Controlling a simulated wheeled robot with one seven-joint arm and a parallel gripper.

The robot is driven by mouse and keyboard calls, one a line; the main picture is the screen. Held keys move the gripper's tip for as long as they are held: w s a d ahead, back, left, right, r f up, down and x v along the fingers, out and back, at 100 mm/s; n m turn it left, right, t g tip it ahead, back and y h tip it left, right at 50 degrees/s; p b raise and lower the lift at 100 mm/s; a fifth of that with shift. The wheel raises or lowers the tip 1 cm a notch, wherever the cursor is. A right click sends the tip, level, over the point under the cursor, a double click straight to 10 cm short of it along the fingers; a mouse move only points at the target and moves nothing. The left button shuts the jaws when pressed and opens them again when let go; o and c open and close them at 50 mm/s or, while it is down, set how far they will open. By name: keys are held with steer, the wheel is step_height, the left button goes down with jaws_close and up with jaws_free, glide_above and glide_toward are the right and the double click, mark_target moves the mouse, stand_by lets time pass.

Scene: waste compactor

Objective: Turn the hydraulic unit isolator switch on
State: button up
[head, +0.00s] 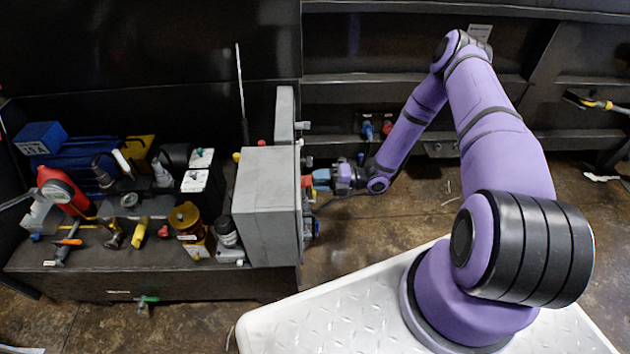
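The grey control box (268,205) of the hydraulic unit stands at the right end of the unit. Its panel side faces right and shows only edge-on. Small red and yellow parts (307,181) stick out from that side; I cannot tell which is the isolator switch or how it is set. My gripper (318,181) is level with these parts, pointing left at the panel, very close or touching. Its fingers are too small and partly blended with the panel parts to tell whether they are open or shut.
Dark steel walls stand behind; floor (365,232) is clear below my forearm.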

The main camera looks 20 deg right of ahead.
steer(key=v, duration=0.9)
steer(key=s+a+r+n+g+h, duration=0.15)
steer(key=r+n+g+h, duration=0.25)
steer(key=r+n, duration=1)
steer(key=s+a+r+n+g+h, duration=0.15)
steer(key=r+n+g+h, duration=0.5)
steer(key=r, duration=1.35)
steer(key=s+r+n+t+h, duration=0.6)
steer(key=s+r+n+t, duration=0.4)
steer(key=s+r+n, duration=0.9)
steer(key=shift+s+a+r+h, duration=0.4)
steer(key=shift+s+r, duration=0.7)
steer(key=shift+s, duration=0.95)
